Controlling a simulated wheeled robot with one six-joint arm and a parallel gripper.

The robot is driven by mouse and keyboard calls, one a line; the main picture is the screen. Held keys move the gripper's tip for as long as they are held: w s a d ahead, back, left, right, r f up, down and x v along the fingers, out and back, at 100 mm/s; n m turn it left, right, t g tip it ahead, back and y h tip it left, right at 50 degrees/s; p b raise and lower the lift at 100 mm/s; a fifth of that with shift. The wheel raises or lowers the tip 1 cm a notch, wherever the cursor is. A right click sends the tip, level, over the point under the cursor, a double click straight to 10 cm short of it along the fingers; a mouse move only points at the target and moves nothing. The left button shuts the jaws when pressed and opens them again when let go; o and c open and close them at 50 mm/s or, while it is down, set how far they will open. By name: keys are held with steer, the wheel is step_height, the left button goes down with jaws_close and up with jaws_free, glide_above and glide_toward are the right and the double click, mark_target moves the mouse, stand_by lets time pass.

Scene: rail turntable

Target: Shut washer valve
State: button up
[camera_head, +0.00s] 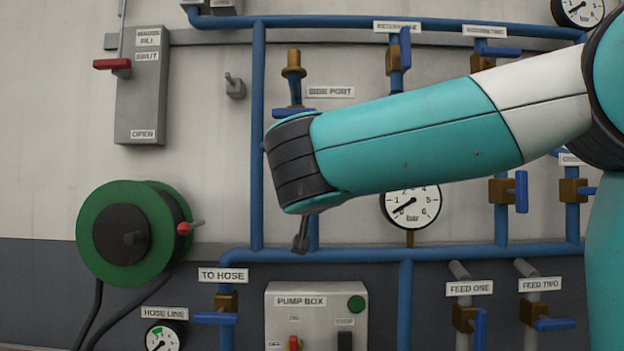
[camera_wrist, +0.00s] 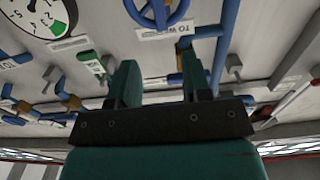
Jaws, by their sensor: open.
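In the wrist view a label (camera_wrist: 155,30) reads "TO W", and the rest is hidden. Next to it are a brass valve body (camera_wrist: 184,43) and a blue handle (camera_wrist: 209,32). A blue handwheel (camera_wrist: 160,12) is just above the label, cut by the top edge. I cannot tell for certain which of these is the washer valve. No washer label is readable in the head view. My gripper (camera_wrist: 161,77) is open, with nothing visible between its two green fingers, below the label in the picture.
The wall carries a hose reel (camera_head: 122,237), a pump box (camera_head: 317,312), a red-handled lever box (camera_head: 141,85) and a pressure gauge (camera_head: 410,206). Other blue-handled valves include the to-hose valve (camera_head: 226,302) and feed one valve (camera_head: 463,317). Pipes stand out from the wall.

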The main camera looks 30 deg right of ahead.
steer(key=p+x, duration=0.6)
steer(key=x, duration=0.8)
steer(key=shift+r, duration=0.1)
steer(key=shift+w+d, duration=0.35)
steer(key=shift+w, duration=0.15)
steer(key=shift+f, duration=0.2)
jaws_close()
